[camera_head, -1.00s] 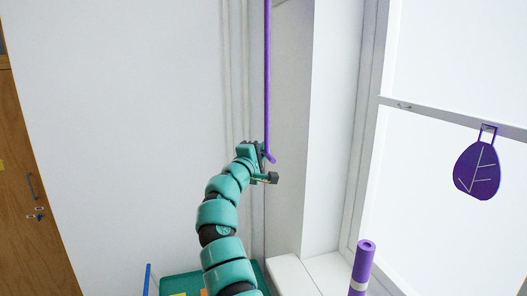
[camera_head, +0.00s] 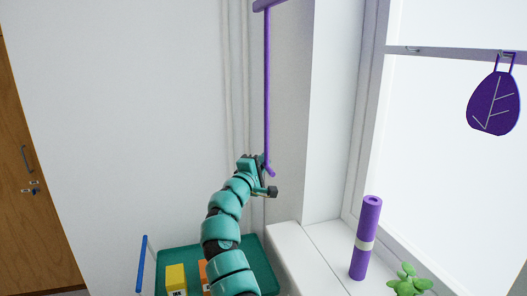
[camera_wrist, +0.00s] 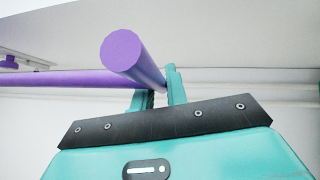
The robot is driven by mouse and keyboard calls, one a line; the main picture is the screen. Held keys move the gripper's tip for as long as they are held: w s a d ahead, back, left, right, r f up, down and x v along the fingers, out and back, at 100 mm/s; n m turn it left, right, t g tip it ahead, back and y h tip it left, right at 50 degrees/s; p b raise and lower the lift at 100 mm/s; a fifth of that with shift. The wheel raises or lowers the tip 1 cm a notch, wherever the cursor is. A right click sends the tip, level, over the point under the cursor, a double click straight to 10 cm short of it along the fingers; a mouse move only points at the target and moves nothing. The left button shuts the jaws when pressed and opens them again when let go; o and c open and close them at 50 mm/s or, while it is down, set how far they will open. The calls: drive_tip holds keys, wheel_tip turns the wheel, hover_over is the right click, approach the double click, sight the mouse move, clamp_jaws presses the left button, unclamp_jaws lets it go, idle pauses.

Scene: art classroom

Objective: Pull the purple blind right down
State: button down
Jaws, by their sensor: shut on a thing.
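A thin purple rod (camera_head: 267,90) hangs upright beside the window recess, with a short bent end at the bottom. Its top meets a purple bar (camera_head: 268,5) at the upper edge of the head view, perhaps part of the blind; the rest is out of view. My gripper (camera_head: 262,174) is shut on the rod's lower end. In the wrist view the rod (camera_wrist: 70,79) runs off to the left, and its round bent end points towards the camera, by the teal fingers of my gripper (camera_wrist: 160,92).
A purple roll with a pale band (camera_head: 368,240) stands on the white sill (camera_head: 315,268), near a green plant (camera_head: 408,282). A purple leaf ornament (camera_head: 494,103) hangs on the window. A teal tray (camera_head: 256,258) with yellow and orange things is below my arm.

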wheel_tip(320, 180, down, 26)
drive_tip(key=b, duration=1.6)
drive_tip(key=c, duration=1.4)
unclamp_jaws()
drive_tip(key=shift+r, duration=0.1)
drive_tip(key=v, duration=1.7)
drive_tip(key=shift+s+a, duration=0.15)
drive_tip(key=shift+s, duration=0.05)
